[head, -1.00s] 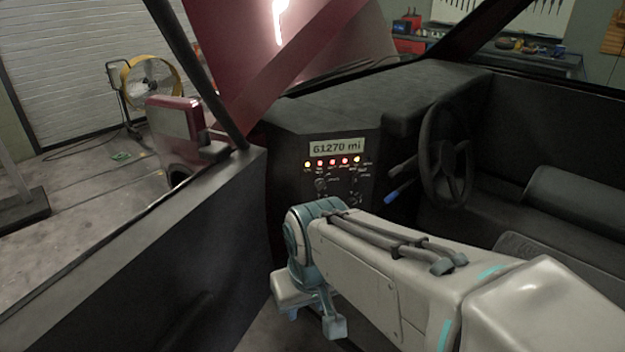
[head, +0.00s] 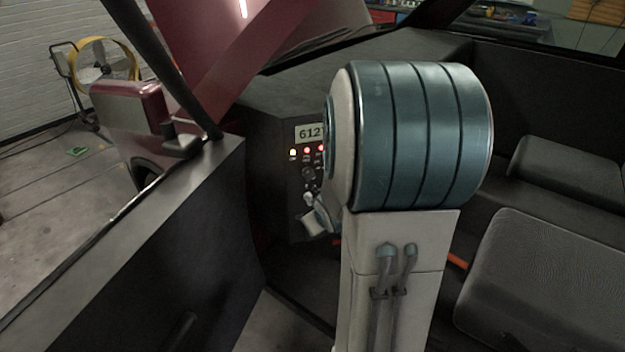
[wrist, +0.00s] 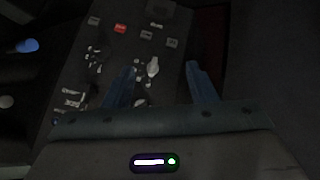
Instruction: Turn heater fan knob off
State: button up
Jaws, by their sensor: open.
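The dark dash control panel (head: 289,205) is partly hidden behind my arm in the head view. A round dark knob (head: 308,174) shows at its left side. My gripper (head: 314,204) is close to the panel below that knob, mostly hidden by my arm. In the wrist view, my gripper (wrist: 161,67) is open, with its two blue fingers spread toward the panel. A pale knob or lever (wrist: 153,67) shows between the fingertips, nearer the left one; contact cannot be told. The labels are too small to read, so I cannot tell which control is the heater fan knob.
The mileage display (head: 309,133) and lit indicators (head: 306,150) are above the controls. The car door (head: 190,235) stands at the left and seats (head: 540,280) at the right. A blue-tipped lever (wrist: 27,45) shows in the wrist view. My arm fills the middle.

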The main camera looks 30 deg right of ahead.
jog(key=s+d+f+m+t+b, duration=0.1)
jog(key=s+d+f+t+b, duration=0.1)
jog(key=d+f+t, duration=0.3)
jog(key=s+d+f+t+b, duration=0.1)
jog(key=d+f+t, duration=0.2)
jog(key=d+t, duration=0.35)
jog(key=w+d+g, duration=0.1)
jog(key=w+d, duration=0.2)
jog(key=w, duration=1)
jog(key=shift+w+d+r, duration=0.2)
jog(key=shift+d+r, duration=0.05)
jog(key=shift+d, duration=0.15)
jog(key=shift+g, duration=0.25)
jog(key=c, duration=1)
